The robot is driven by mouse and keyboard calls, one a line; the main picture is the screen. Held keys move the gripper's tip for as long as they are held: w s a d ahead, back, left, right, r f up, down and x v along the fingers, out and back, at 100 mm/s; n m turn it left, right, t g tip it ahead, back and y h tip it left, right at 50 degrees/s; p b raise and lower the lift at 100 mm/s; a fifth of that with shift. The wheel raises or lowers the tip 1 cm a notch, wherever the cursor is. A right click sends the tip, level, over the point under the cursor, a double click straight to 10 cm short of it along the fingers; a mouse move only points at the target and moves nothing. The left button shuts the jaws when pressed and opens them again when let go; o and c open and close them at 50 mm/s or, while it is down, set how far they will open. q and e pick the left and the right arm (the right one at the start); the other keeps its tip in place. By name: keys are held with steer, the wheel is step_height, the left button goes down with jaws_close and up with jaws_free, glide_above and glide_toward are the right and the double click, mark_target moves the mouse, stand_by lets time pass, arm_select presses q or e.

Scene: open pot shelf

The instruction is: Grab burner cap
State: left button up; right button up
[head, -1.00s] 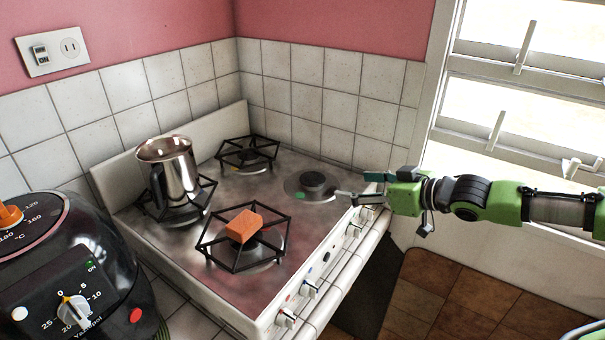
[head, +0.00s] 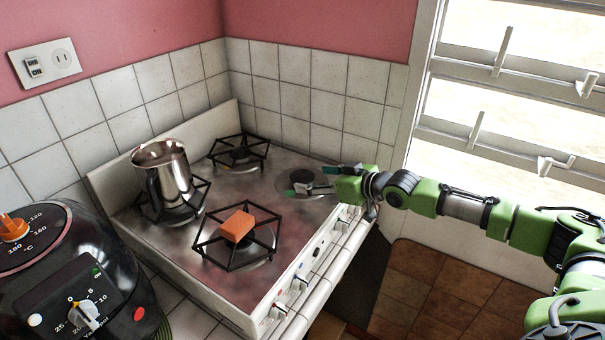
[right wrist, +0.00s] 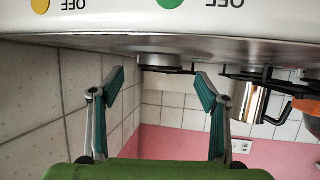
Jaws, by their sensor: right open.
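My right gripper (head: 322,180) reaches in from the right over the stove edge, low and close to the cap. Its two green-padded fingers (right wrist: 160,82) are apart with nothing held between them. Whether a finger touches the cap cannot be told. My left gripper is not in view.
The stove (head: 205,245) has black grates on its other burners. A steel pot (head: 172,178) stands on the left one, and an orange block (head: 237,226) sits on the front one. A black fryer (head: 75,270) stands at front left. Tiled walls close the back.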

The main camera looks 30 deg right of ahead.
mark_target(304, 176)
steer(key=shift+x, duration=1.55)
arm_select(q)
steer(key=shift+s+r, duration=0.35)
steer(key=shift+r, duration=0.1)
arm_select(e)
steer(key=shift+r, duration=0.1)
steer(key=shift+c, duration=0.3)
steer(key=c, duration=1.2)
steer(key=shift+o, duration=0.2)
steer(key=shift+r, duration=0.1)
